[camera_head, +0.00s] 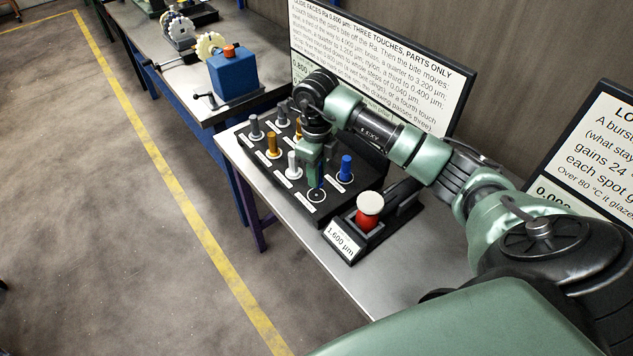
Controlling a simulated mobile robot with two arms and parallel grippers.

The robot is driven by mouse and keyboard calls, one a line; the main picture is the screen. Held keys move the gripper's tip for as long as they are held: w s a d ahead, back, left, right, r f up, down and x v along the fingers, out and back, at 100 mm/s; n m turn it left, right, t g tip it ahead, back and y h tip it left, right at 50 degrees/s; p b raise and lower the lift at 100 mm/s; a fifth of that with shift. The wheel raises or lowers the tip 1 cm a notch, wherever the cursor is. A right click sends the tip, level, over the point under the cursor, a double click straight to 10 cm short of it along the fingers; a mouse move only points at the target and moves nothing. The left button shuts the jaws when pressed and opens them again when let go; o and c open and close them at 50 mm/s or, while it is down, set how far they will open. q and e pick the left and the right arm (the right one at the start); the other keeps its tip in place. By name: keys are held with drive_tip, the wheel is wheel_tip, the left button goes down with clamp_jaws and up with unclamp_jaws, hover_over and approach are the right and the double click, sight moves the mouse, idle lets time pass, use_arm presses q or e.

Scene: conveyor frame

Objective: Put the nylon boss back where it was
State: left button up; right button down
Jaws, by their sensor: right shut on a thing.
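My right gripper (313,178) points down over the front of a black rack (305,207). A blue boss (345,168) stands upright to the right, and a white boss (292,164) to the left. I cannot read which boss is nylon. My left gripper is not in view.
Brass bosses (272,146) and grey bosses (255,126) stand farther back on the rack. A gauge stand (343,240) reading 1.600 µm holds a red piece with a white top (370,204). A sign board (375,65) stands behind; a blue block (233,75) sits on another bench.

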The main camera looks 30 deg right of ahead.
wheel_tip(320, 180, down, 4)
drive_tip(key=shift+f+p, duration=0.1)
drive_tip(key=shift+p, duration=0.35)
drive_tip(key=shift+f, duration=0.25)
drive_tip(key=c, duration=1.3)
unclamp_jaws()
drive_tip(key=shift+o, duration=0.2)
drive_tip(key=shift+r, duration=0.1)
wheel_tip(320, 180, up, 11)
drive_tip(key=b, duration=0.3)
drive_tip(key=shift+r, duration=0.6)
drive_tip(key=shift+f, duration=0.1)
